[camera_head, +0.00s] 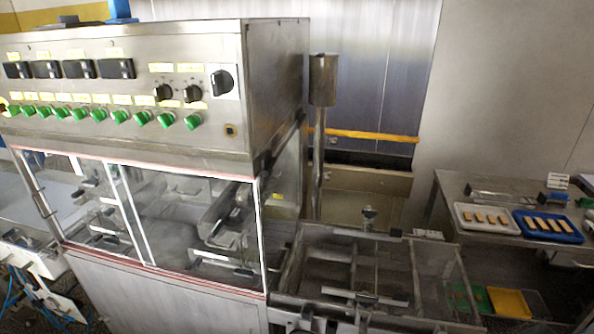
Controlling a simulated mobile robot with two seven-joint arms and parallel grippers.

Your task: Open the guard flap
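A large steel enrober with a control box stands at the left and centre. Below the box, a clear guard panel (190,215) with a pale frame and reddish edges covers its front; it hangs down, apparently closed. A narrower clear pane (85,195) sits left of it, past a pale upright. Steel parts show behind the panes. I cannot tell for sure which pane is the guard flap, and no handle is clear to see. Neither of my grippers can be made out in the head view.
An open steel frame with a mesh-like bed (350,270) extends right of the enrober. A side table (450,185) holds a white tray (461,222) and a blue tray (522,236) with biscuit-like pieces. A steel post (321,130) stands behind the frame.

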